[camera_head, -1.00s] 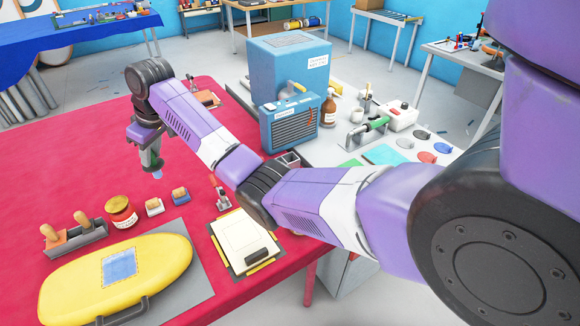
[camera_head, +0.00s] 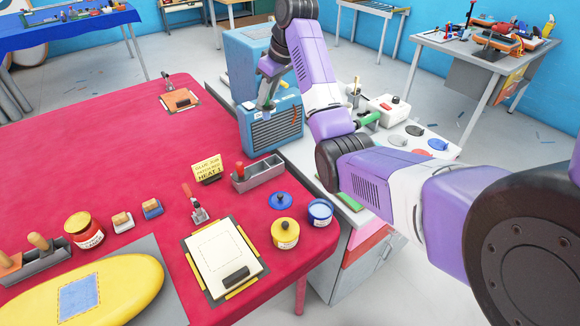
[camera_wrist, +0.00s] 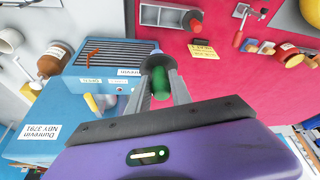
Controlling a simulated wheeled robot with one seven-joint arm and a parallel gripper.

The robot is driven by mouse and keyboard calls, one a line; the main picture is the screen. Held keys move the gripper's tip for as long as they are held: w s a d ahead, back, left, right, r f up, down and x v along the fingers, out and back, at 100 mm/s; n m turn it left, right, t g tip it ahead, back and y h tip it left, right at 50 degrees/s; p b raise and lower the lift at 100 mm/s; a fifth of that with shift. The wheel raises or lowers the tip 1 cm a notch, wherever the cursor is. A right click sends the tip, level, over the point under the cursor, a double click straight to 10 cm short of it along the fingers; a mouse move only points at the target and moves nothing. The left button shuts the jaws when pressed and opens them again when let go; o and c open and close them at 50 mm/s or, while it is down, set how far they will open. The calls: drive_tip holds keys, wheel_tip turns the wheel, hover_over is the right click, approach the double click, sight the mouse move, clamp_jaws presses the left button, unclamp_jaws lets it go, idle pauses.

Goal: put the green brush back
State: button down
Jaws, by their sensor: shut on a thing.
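My gripper (camera_head: 267,98) is over the blue heater box at the near edge of the white bench. In the wrist view my gripper (camera_wrist: 162,92) is shut on a green handle (camera_wrist: 161,80), which I take for the green brush. A grey rounded part shows at the handle's far end; its bristles cannot be made out. A grey open-topped holder (camera_head: 266,177) stands on the red table, with a red-handled brush (camera_head: 239,171) at its left end and bare room to its right. The holder (camera_wrist: 163,16) also shows at the top of the wrist view.
The blue heater box (camera_head: 272,130) stands under my gripper, with a larger blue box (camera_head: 240,55) behind it. A yellow sign (camera_head: 207,168) stands left of the holder. A yellow pot (camera_head: 285,234) and a blue-rimmed pot (camera_head: 320,212) stand in front. The red table's middle is clear.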

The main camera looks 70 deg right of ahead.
drive_tip(key=shift+s+f, duration=0.5)
drive_tip(key=shift+s, duration=0.2)
drive_tip(key=shift+d+f+p, duration=0.1)
drive_tip(key=shift+f+p, duration=1)
drive_tip(key=shift+f, duration=8.55)
drive_tip(key=shift+f, duration=0.1)
drive_tip(key=shift+f, duration=0.35)
drive_tip(key=c, duration=1.2)
unclamp_jaws()
drive_tip(key=shift+o, duration=0.2)
